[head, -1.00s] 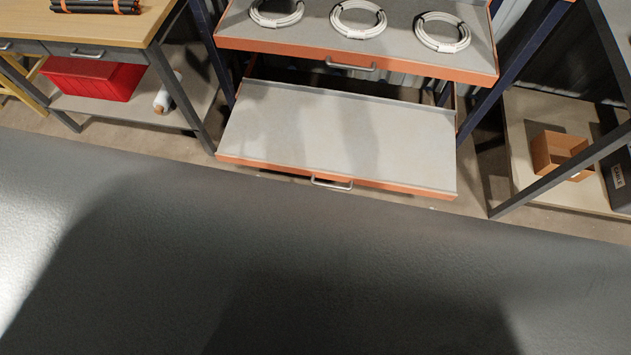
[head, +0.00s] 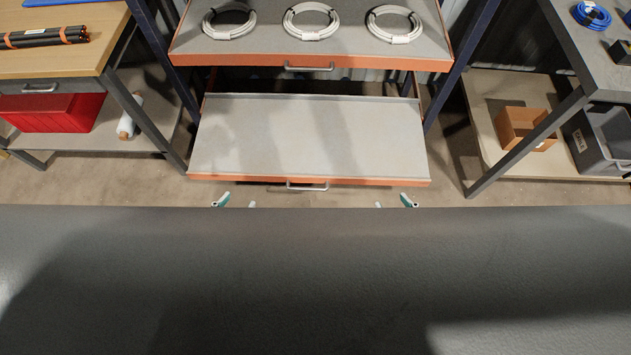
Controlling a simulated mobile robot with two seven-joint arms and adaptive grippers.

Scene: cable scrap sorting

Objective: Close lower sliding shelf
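The lower sliding shelf (head: 300,140) is a grey, empty tray with an orange front edge, pulled out of the rack. Its metal handle (head: 307,186) is at the middle of the front. My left gripper (head: 237,203) shows only as fingertips, set apart, below the left part of the shelf's front edge. My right gripper (head: 393,203) shows likewise below the right part, its fingertips apart. Both look empty and do not appear to touch the shelf. The rest of both grippers is hidden behind the large grey surface in the foreground.
The upper shelf (head: 310,60) is also out and carries three white cable coils. A wooden workbench (head: 60,60) with a red box (head: 55,112) beneath stands left. A table at right has a cardboard box (head: 525,128) and grey bin (head: 600,140) below it.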

